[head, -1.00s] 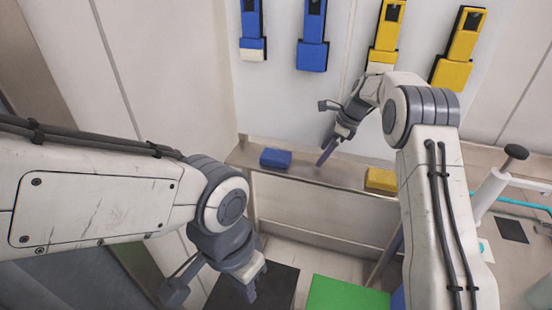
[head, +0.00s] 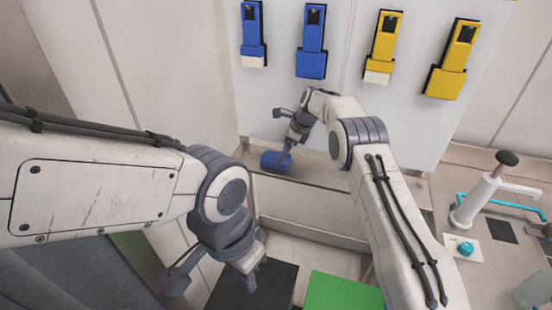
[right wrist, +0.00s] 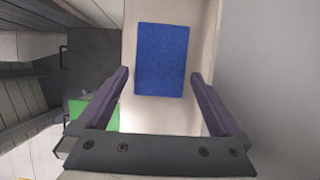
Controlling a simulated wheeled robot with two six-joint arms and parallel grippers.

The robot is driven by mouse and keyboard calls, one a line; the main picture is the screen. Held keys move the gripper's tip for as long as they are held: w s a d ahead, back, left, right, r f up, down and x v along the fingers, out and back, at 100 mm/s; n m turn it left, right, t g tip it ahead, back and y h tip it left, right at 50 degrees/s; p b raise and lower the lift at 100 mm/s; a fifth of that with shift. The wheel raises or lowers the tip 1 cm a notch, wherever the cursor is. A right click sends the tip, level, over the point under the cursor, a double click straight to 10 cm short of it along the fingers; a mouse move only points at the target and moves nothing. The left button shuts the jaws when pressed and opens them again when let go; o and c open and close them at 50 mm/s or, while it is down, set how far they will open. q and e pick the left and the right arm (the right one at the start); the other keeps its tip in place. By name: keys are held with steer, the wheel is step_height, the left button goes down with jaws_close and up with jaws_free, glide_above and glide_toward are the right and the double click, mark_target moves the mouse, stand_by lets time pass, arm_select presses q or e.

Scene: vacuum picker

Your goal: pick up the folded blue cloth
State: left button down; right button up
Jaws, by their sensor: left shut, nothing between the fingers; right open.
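The folded blue cloth (head: 274,161) lies on the ledge below the wall in the head view. In the right wrist view the cloth (right wrist: 161,60) is a blue rectangle lying ahead of and between the two fingers. My right gripper (right wrist: 161,85) is open and empty, with a finger out to each side of the cloth. In the head view my right gripper (head: 284,155) is at the cloth and covers part of it. I cannot tell whether the fingers touch it. My left gripper (head: 215,285) is shut and empty, low over the black surface.
Blue holders (head: 312,42) and yellow holders (head: 452,60) hang on the wall above the ledge (head: 250,180). A black box (head: 280,286) and a green box (head: 340,291) are below. A white pump (head: 475,200) stands at the right. The yellow cloth is not visible now.

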steer(key=shift+x, duration=1)
steer(key=c, duration=1.1)
steer(key=shift+c, duration=0.2)
steer(key=shift+r, duration=0.15)
steer(key=shift+w+r+b, duration=0.1)
steer(key=shift+r+b, duration=0.2)
steer(key=shift+r, duration=0.3)
step_height(320, 180, up, 3)
steer(key=shift+f+b, duration=0.2)
steer(key=shift+b, duration=0.3)
steer(key=s+d+r+b, duration=0.4)
steer(key=s+d+r, duration=0.2)
steer(key=d, duration=0.4)
steer(key=shift+r, duration=0.5)
